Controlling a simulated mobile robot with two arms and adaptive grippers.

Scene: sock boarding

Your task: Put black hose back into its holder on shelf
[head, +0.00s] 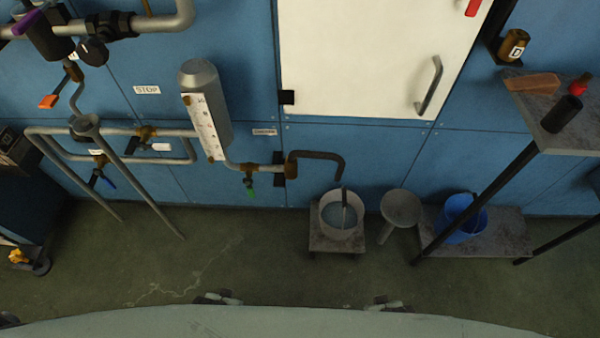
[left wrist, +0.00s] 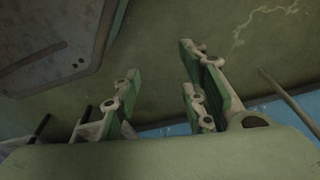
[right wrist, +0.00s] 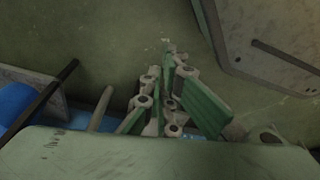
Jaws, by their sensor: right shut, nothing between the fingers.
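A dark curved hose (head: 318,155) runs from the wall pipe and bends down toward a grey bucket (head: 322,222). A short black cylinder (head: 562,114) sits on the upper right shelf (head: 552,88); I cannot tell whether it is the holder or a piece of hose. My left gripper (left wrist: 158,64) is open and empty over the floor; it also shows at the bottom of the head view (head: 222,298). My right gripper (right wrist: 166,70) is shut and empty, also low in the head view (head: 384,303). Both grippers are well away from the hose and shelf.
The shelf also holds a wooden block (head: 533,84) and a red-topped item (head: 580,85). A blue bucket (head: 463,222) stands beneath on a low shelf. Pipes and a cylinder (head: 205,100) line the wall. Front floor is clear.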

